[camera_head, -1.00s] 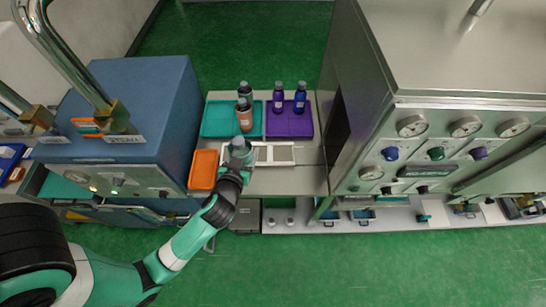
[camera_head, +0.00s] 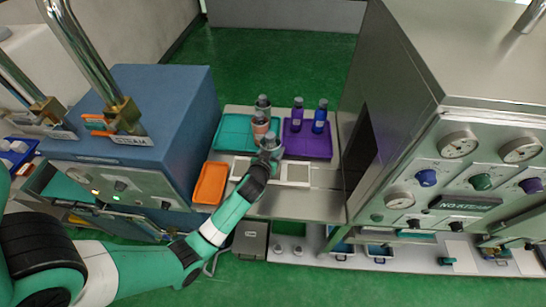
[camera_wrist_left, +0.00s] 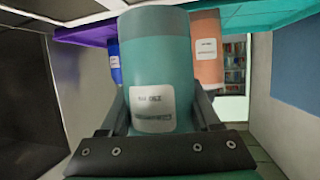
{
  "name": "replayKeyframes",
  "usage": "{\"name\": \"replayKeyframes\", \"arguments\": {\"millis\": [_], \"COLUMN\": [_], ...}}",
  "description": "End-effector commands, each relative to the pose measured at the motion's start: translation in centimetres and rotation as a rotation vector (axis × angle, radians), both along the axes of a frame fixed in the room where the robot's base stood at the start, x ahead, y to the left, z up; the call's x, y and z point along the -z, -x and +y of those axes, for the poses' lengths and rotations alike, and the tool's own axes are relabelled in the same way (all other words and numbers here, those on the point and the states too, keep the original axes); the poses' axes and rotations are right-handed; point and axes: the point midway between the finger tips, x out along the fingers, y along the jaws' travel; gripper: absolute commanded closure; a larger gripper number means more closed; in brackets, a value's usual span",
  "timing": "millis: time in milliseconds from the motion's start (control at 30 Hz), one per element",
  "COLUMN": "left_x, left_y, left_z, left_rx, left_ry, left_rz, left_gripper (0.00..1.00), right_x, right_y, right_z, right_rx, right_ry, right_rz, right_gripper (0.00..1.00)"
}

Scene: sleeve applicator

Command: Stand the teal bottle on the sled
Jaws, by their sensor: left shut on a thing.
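The teal bottle (camera_wrist_left: 160,55) stands large in the left wrist view with a white label, between my left gripper's fingers (camera_wrist_left: 162,115). In the head view my left gripper (camera_head: 267,158) is shut on it. The bottle's grey top (camera_head: 271,143) shows above the gripper. The sled, seemingly the white frame with pale panels (camera_head: 298,173), lies on the steel bench; the gripper and bottle cover its middle. I cannot tell whether the bottle touches it. My right gripper is not in view.
A salmon bottle (camera_head: 260,127) and another grey-capped bottle (camera_head: 263,104) stand at the teal tray (camera_head: 232,133). Purple (camera_head: 297,112) and blue (camera_head: 320,117) bottles stand on the purple tray (camera_head: 312,148). An orange tray (camera_head: 210,184) lies left. A steel cabinet (camera_head: 400,110) rises right.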

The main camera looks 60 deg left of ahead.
Motion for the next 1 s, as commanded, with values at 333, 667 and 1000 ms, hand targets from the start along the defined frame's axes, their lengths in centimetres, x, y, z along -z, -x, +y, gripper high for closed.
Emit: {"name": "replayKeyframes", "arguments": {"millis": [333, 667, 1000], "left_x": [3.3, 3.6, 3.6], "left_y": [-0.2, -0.1, -0.1], "left_z": [0.2, 0.2, 0.2], "left_rx": [0.000, 0.000, 0.000], "left_ry": [-0.001, 0.000, 0.000], "left_rz": [-0.001, 0.001, 0.001], "left_gripper": [1.00, 0.22, 0.07], "right_x": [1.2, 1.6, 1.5], "right_y": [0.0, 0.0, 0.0], "right_z": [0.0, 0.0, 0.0], "right_rx": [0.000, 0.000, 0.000], "right_ry": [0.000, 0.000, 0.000], "right_rz": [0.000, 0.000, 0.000], "right_gripper": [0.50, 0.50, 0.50]}}
